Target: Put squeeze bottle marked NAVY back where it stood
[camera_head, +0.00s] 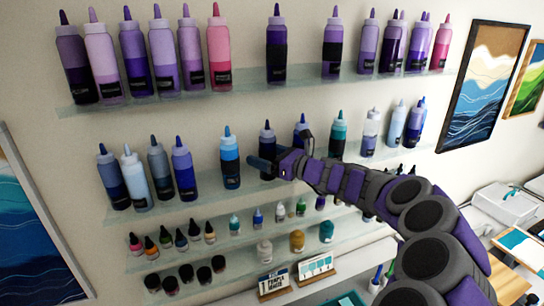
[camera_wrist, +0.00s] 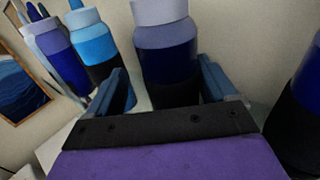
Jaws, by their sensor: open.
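A dark navy squeeze bottle (camera_head: 267,135) stands upright on the second glass shelf (camera_head: 210,198). Its lettering is not readable in either view, so I cannot confirm the NAVY mark. My gripper (camera_head: 268,166) is at the front of this bottle and hides its lower part in the head view. In the wrist view the bottle (camera_wrist: 166,48) has a grey-blue upper part and navy below. It stands between the blue fingers of my open gripper (camera_wrist: 168,85). I cannot tell whether either finger touches it.
A light-blue bottle (camera_head: 229,160) stands left of it, a dark blue bottle (camera_head: 301,128) close on the right. Purple and pink bottles fill the upper shelf (camera_head: 245,82). Small paint bottles and jars (camera_head: 297,240) crowd the lower shelves.

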